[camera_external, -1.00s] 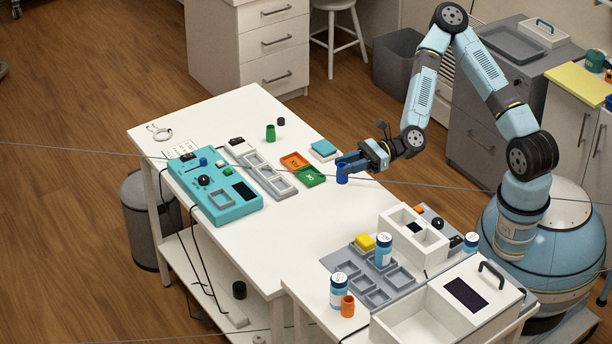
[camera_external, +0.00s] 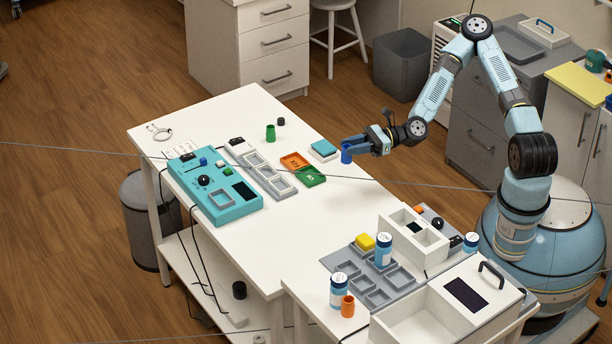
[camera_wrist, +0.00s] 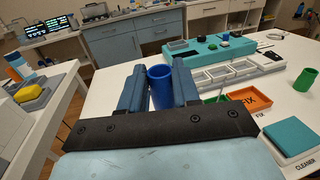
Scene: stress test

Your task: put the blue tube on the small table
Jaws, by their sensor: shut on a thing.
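The blue tube (camera_external: 347,152) is upright between the fingers of my gripper (camera_external: 350,149), which is shut on it. The tube appears raised above the right edge of the long white table (camera_external: 240,260). In the wrist view the tube (camera_wrist: 160,88) sits between both fingers, its open rim up; the gripper hides its lower part. A smaller white table (camera_external: 306,292) adjoins the long one at the front right; I take it as the small table.
The small table bears a grey compartment tray (camera_external: 345,258), blue-and-white jars, an orange tube (camera_external: 347,306) and a white box (camera_external: 425,315). On the long table are a teal panel (camera_external: 215,190), orange and green trays, and a green tube (camera_external: 270,132). Thin cables cross the view.

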